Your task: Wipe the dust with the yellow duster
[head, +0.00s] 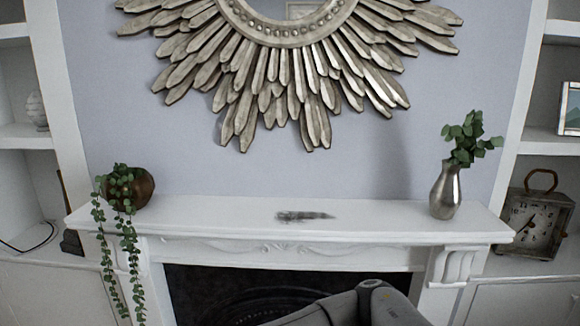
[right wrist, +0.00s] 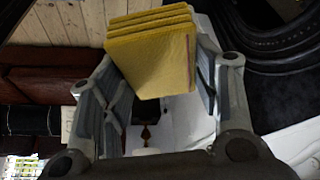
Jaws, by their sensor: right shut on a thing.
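A dark grey smear of dust (head: 304,216) lies on the middle of the white mantel shelf (head: 370,222) in the head view. The yellow duster (right wrist: 152,58), a folded, layered cloth, shows in the right wrist view. My right gripper (right wrist: 155,75) is shut on the duster, with one finger on each side of it. In the head view, part of my arm shows at the bottom, below the mantel and in front of the fireplace; the duster is not seen there. My left gripper is not in view.
A trailing plant in a brown pot (head: 141,188) stands at the mantel's left end. A silver vase (head: 445,191) with leaves stands near its right end. A sunburst mirror (head: 285,60) hangs above. The shelf around the dust is clear. A clock (head: 537,222) sits on the right shelves.

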